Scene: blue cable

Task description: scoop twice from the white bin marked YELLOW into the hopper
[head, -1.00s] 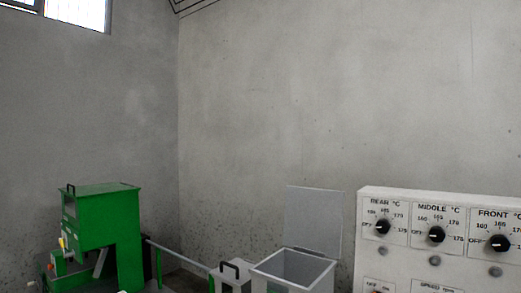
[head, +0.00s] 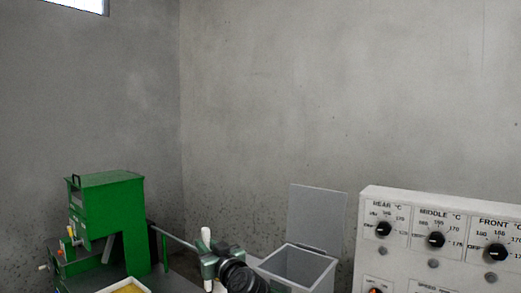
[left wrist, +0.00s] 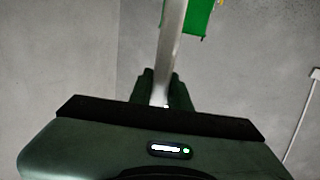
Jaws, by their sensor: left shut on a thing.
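My left gripper (head: 208,263) is in the lower middle of the head view, left of an open grey box. It is shut on a pale, narrow handle (head: 206,238), apparently the scoop's, which sticks out above and below the fingers. In the left wrist view the pale strip (left wrist: 173,45) runs up from between the fingers; the scoop's bowl cannot be made out. A white-rimmed bin with yellow contents (head: 130,286) shows at the bottom edge, mostly cut off, with no marking visible. The open grey box (head: 300,267) with raised lid looks like the hopper. My right gripper is out of view.
A green machine (head: 105,205) stands at the left, with a thin rail (head: 172,235) running right from it. A white control panel (head: 440,235) with several knobs stands at the right, close to the grey box. Bare walls are behind.

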